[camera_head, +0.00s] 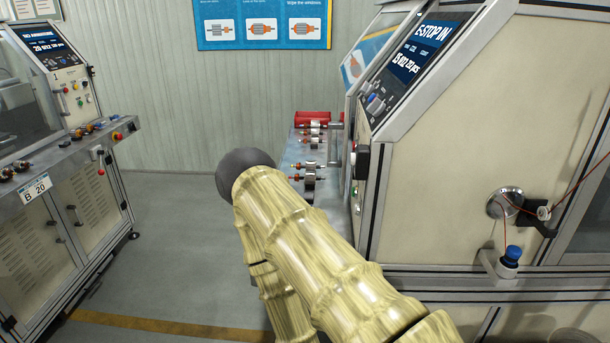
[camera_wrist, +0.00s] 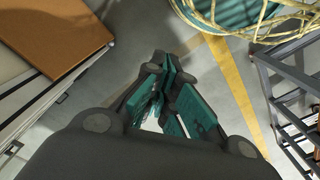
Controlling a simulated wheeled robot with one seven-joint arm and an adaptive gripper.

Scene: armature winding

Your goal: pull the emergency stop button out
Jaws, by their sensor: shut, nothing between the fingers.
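The right-hand machine (camera_head: 460,165) has a screen (camera_head: 425,45) reading "E-STOP IN". I cannot clearly make out its emergency stop button in the head view; a dark box (camera_head: 361,162) with a small pale and reddish part is on its front edge, seen edge-on, above a green button (camera_head: 354,191). My gripper (camera_wrist: 166,76) shows in the wrist view with its teal-padded fingers shut and empty, over the floor, away from any button. In the head view my arm covers the lower middle and my gripper cannot be seen.
A shelf with armatures (camera_head: 309,172) and a red bin (camera_head: 313,118) stands beside the right machine. The wrist view shows yellow cable (camera_wrist: 262,22), a dark rack (camera_wrist: 283,85) and a brown board (camera_wrist: 58,35).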

